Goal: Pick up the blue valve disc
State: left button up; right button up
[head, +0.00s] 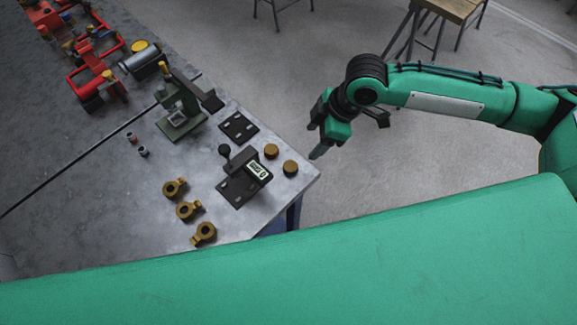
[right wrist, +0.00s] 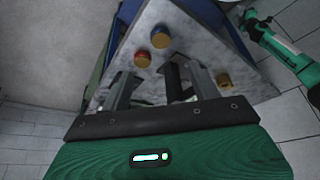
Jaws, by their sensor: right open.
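My right gripper (head: 314,141) is open and empty, just off the bench's right corner in the head view. Its spread fingers also show in the right wrist view (right wrist: 163,78). Two round brass-topped discs, one (head: 271,151) farther back and one (head: 290,168) nearer the corner, sit to the left of the gripper, apart from it. I cannot tell surely which is the blue valve disc. A green arm (right wrist: 280,45) shows at upper right there; its jaws are unclear.
On the grey bench (head: 110,190) stand a dark fixture with a lever and display (head: 245,178), a flat dark plate (head: 238,127), a green press (head: 180,112) and several brass ring fittings (head: 188,210). Red pump parts (head: 95,70) lie at the back left. Open floor lies right of the bench.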

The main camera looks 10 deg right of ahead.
jog(key=p, duration=0.1)
send_near(291, 165)
jog(key=x, duration=0.2)
jog(key=shift+a+f, duration=0.15)
jog(key=shift+f, duration=0.15)
jog(key=shift+a+f, duration=0.15)
jog(key=shift+f, duration=0.3)
jog(key=p+x, duration=0.2)
jog(key=x, duration=0.2)
jog(key=shift+a+f, duration=0.25)
jog(key=shift+f, duration=0.2)
pick_arm(q)
jog(key=r, duration=0.3)
jog(key=shift+d+r, duration=0.3)
jog(key=shift+d, duration=0.1)
pick_arm(e)
jog(key=c, duration=1.2)
